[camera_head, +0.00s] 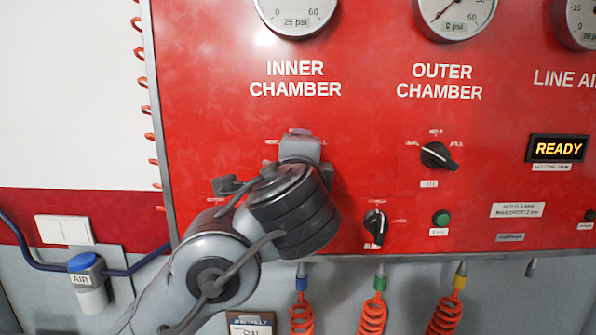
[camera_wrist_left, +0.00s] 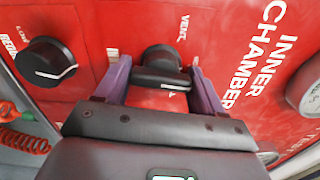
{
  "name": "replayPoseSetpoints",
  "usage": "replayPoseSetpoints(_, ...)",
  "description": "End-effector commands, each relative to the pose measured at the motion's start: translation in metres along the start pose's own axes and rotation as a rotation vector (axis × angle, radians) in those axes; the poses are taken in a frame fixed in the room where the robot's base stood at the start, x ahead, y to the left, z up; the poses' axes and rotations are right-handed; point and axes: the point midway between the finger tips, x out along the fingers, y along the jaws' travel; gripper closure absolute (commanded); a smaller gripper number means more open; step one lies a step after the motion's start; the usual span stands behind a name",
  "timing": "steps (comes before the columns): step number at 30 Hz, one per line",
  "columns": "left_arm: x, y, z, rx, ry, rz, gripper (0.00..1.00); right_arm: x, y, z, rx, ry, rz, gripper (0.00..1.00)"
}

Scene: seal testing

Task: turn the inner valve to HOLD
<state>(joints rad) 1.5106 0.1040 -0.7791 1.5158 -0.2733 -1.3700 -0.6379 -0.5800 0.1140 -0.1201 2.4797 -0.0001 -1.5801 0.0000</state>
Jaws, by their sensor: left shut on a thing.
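The inner valve, a black knob (camera_wrist_left: 162,62), sits on the red panel beside a VENT label in the left wrist view. My left gripper (camera_wrist_left: 158,78) has its two purple fingers on either side of the knob and is shut on it. In the head view my left gripper (camera_head: 300,149) is against the panel below the INNER CHAMBER lettering, and its body and arm hide the knob and most of its labels. I cannot tell which label the knob points to. My right gripper is in neither view.
The outer chamber knob (camera_head: 437,155) is to the right. A lower black knob (camera_head: 375,224) and a green button (camera_head: 441,218) sit below it. Coiled orange hoses (camera_head: 372,315) hang under the panel. A display (camera_head: 558,148) reads READY. The inner gauge (camera_head: 295,12) is labelled 25 psi.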

Motion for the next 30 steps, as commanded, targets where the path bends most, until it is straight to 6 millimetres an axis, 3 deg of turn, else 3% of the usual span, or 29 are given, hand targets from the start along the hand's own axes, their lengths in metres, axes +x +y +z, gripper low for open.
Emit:
replayPoseSetpoints(9,-0.0002,-0.0002,0.0003,-0.107,-0.001,0.000,0.62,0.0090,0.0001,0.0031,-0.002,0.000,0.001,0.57)
replayPoseSetpoints(24,-0.0001,-0.0011,0.0006,-0.122,-0.001,0.000,0.62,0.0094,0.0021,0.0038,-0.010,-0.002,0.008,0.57)
replayPoseSetpoints(25,-0.0001,-0.0011,0.0006,-0.122,-0.001,0.000,0.27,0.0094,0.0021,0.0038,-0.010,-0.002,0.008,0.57)
replayPoseSetpoints(28,-0.0001,-0.0010,0.0006,-0.121,-0.001,0.000,0.12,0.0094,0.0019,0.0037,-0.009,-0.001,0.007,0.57)
replayPoseSetpoints(30,-0.0001,-0.0009,0.0005,-0.121,-0.001,0.000,0.11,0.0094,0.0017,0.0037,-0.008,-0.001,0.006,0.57)
